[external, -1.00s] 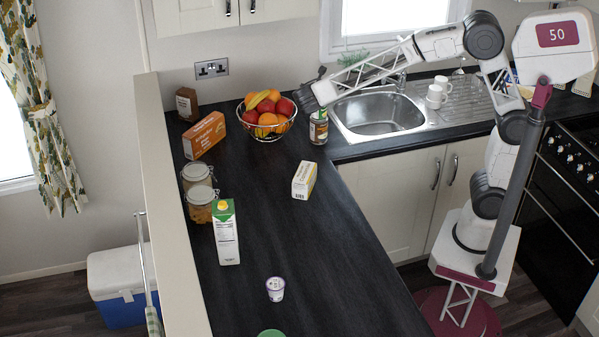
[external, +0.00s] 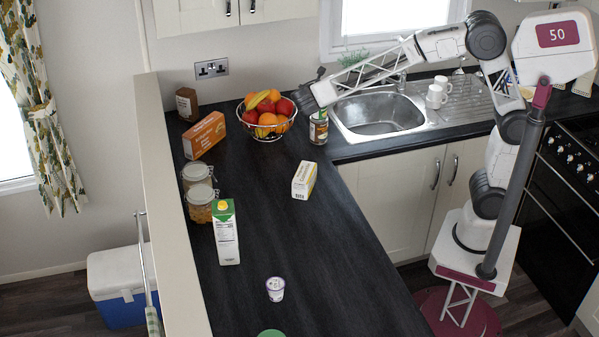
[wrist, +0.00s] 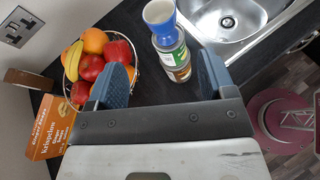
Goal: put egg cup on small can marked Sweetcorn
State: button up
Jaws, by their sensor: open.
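The blue egg cup (wrist: 160,24) with a pale inside stands upright on top of a can with a green and white label (wrist: 168,50) in the wrist view. The can shows in the external view (external: 318,130) on the worktop, left of the sink. Its label is too small to read. In the external view the egg cup is hidden or cannot be made out by my gripper. My gripper (external: 309,88) is above the can and open. In the wrist view its blue fingers are apart, with the can and cup beyond the gap between them; they hold nothing.
A wire fruit bowl (external: 267,133) stands close left of my gripper, with an orange box (external: 204,135) beyond it. The sink (external: 376,114) is to the right. The worktop's middle is mostly clear.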

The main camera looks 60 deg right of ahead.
jog(key=s+d+m+g+y, duration=0.25)
jog(key=s+d+m, duration=0.25)
jog(key=s, duration=0.5)
jog(key=s+d+m+g+y, duration=0.1)
jog(key=s+d+m+y, duration=0.3)
jog(key=s, duration=0.7)
jog(key=s+f+m+t+y, duration=0.1)
jog(key=s+f+m+y, duration=0.2)
jog(key=s, duration=0.7)
jog(key=s+f+m+t+y, duration=0.1)
jog(key=s+f+m+y, duration=0.2)
jog(key=s+m, duration=0.5)
jog(key=shift+s+a+m, duration=0.2)
jog(key=shift+s+m, duration=0.1)
jog(key=shift+s, duration=0.9)
